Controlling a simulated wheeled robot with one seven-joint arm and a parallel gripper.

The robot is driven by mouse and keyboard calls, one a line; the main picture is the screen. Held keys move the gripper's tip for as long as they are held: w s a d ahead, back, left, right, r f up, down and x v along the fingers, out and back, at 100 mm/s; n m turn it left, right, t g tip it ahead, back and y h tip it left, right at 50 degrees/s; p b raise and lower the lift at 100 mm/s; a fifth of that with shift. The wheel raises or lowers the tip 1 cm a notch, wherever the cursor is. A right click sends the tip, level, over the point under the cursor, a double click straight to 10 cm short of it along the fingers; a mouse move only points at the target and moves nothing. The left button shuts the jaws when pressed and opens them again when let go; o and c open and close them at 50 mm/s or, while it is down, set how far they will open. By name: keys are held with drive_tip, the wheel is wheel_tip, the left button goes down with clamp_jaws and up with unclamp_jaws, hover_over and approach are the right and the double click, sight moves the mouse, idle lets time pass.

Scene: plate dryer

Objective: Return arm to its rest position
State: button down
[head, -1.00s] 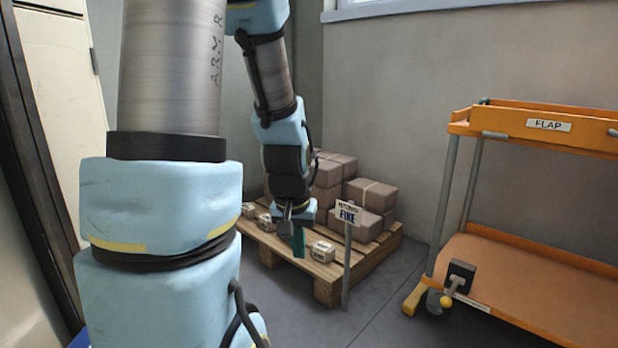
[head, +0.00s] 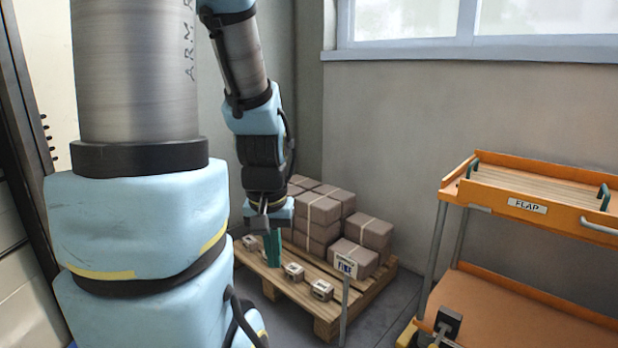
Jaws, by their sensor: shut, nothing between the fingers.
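My arm rises in front of the camera at the left of the head view and bends down again behind it. My gripper (head: 273,248) hangs at the end of the arm, fingers pointing down, in front of the stacked boxes in the picture. Its green-tipped fingers are shut with nothing between them. Whether it is directly over the pallet or nearer to me I cannot tell exactly.
A wooden pallet (head: 328,318) bears brown boxes (head: 318,208) and several small pale blocks (head: 321,289). A sign (head: 345,266) on a post stands at its front. An orange cart (head: 535,207) labelled FLAP stands right. Grey floor shows between them.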

wheel_tip(320, 180, up, 18)
drive_tip(key=p, duration=1.5)
drive_tip(key=shift+p, duration=0.3)
